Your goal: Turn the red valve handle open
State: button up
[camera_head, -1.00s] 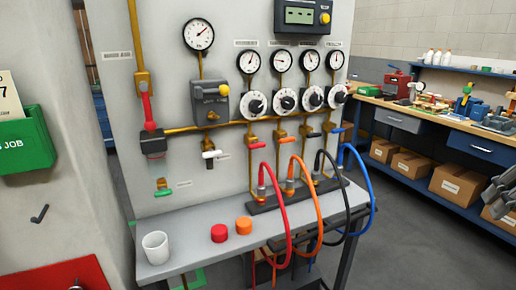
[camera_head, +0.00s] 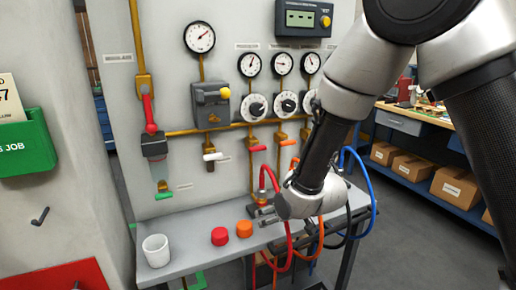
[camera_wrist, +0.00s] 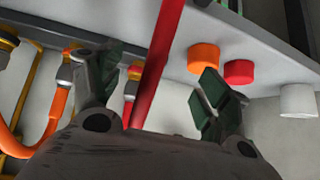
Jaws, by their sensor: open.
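The red valve handle (camera_head: 149,115) stands upright along the brass pipe at the left of the grey panel, above a dark valve body (camera_head: 154,147). A smaller red handle (camera_head: 258,148) sits on a valve at the panel's middle. My gripper (camera_head: 262,213) is low over the bench by the hoses, right of and below the upright red handle and apart from it. In the wrist view my gripper (camera_wrist: 160,84) has its fingers spread. The red hose (camera_wrist: 162,45) shows between them; I cannot tell its depth. Neither red handle is clearly visible there.
A red cap (camera_head: 220,236), an orange cap (camera_head: 244,229) and a white cup (camera_head: 156,250) stand on the grey bench (camera_head: 200,258). Red, orange, black and blue hoses loop near my arm.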

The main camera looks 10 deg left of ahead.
jog(key=w+a+r+t+y, duration=0.2)
jog(key=w+a+r+t, duration=0.15)
jog(key=w+r, duration=0.25)
jog(key=m+t+y, duration=0.1)
jog(key=t+y, duration=0.1)
jog(key=t, duration=0.3)
send_near(259, 148)
jog(key=x, duration=1.1)
jog(key=shift+c, duration=0.4)
jog(key=c, duration=0.9)
